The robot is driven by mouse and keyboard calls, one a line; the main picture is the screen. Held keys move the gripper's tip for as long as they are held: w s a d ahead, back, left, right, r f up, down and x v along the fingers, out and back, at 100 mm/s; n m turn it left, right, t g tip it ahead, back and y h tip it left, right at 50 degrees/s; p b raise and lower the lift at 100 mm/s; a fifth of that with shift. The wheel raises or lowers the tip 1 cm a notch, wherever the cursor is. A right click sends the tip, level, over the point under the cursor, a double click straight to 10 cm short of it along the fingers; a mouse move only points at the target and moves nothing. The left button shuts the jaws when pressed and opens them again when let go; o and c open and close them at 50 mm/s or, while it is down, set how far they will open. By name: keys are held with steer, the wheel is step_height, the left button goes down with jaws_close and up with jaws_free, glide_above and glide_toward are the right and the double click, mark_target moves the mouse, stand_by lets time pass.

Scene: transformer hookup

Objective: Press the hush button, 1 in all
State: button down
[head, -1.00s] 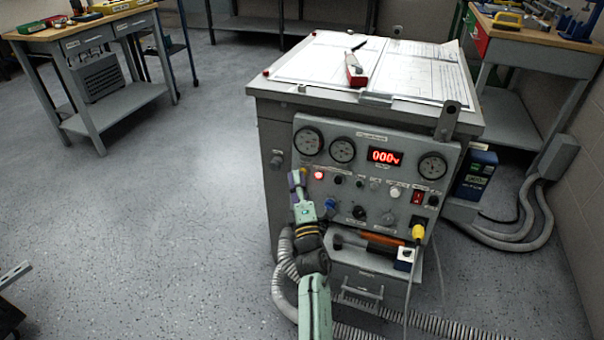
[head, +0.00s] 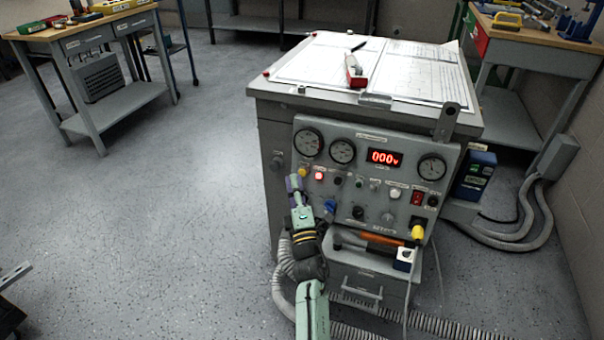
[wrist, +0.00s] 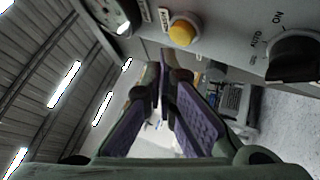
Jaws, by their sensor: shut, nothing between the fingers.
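A round yellow button (head: 303,172) sits at the left end of the front panel, left of a lit red lamp.
A black knob (wrist: 292,58) is near the fingers. A drawer shelf with tools (head: 375,246) lies below. Open floor (head: 180,220) is at left.

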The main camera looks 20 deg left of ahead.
steer(key=shift+s+a+r+p, duration=0.1)
steer(key=shift+s+r+p, duration=0.15)
steer(key=shift+s, duration=0.95)
steer(key=shift+s+r+p, duration=0.15)
steer(key=shift+s+p, duration=0.05)
steer(key=shift+s, duration=0.95)
